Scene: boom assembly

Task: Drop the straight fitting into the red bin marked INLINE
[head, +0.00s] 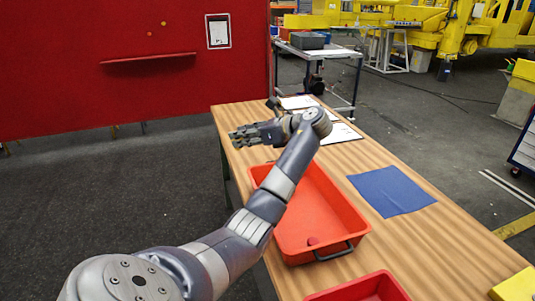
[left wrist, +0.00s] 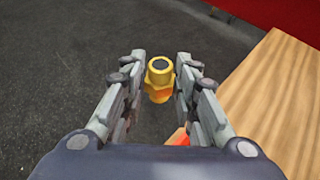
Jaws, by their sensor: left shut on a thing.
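My left gripper (head: 243,136) is by the left edge of the table, above and just past the far end of a red bin. In the left wrist view the gripper (left wrist: 160,82) is shut on a brass-yellow fitting (left wrist: 159,92) with a dark round opening at its end. The dark floor shows behind the fitting. I cannot make out the fitting in the head view. The long red bin (head: 290,238) lies on the table, and a second red bin (head: 345,292) is cut off at the bottom. No INLINE mark can be read on either. My right gripper is not in view.
The wooden table (head: 455,262) carries a blue mat (head: 391,191) right of the long bin and white papers (head: 342,133) at its far end. A yellow object (head: 514,286) is at the lower right.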

